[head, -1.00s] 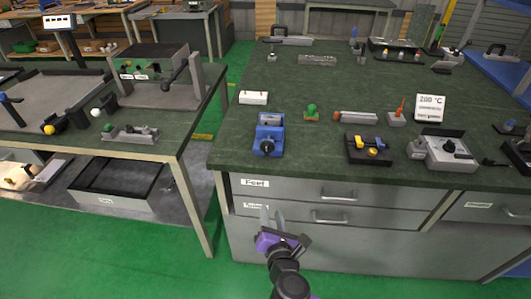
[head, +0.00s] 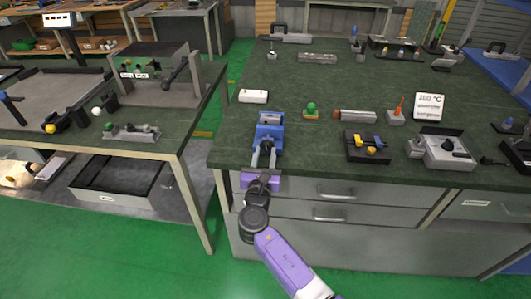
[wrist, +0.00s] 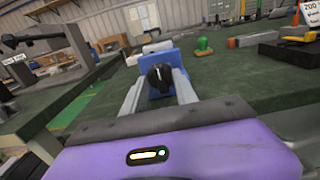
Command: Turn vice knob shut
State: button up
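The blue vice (head: 269,130) stands at the front edge of the green bench top, and it also shows in the wrist view (wrist: 180,58). Its black knob (wrist: 160,77) faces me and has a pale line on its face. My gripper (head: 264,154) is at the front of the vice, its two grey fingers pointing at it. In the wrist view my gripper (wrist: 159,84) is open, with one finger on each side of the knob. A narrow gap seems to show on each side, so the fingers do not look closed on it. In the head view the knob is largely hidden.
A green-topped piece (head: 311,111) and a black-and-yellow device (head: 367,147) stand to the right. Drawers with handles (head: 335,190) are below the bench edge. A second bench (head: 150,145) is at the left.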

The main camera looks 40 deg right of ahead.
jog(key=shift+w+d, duration=0.2)
jog(key=shift+d, duration=0.1)
grip_shut()
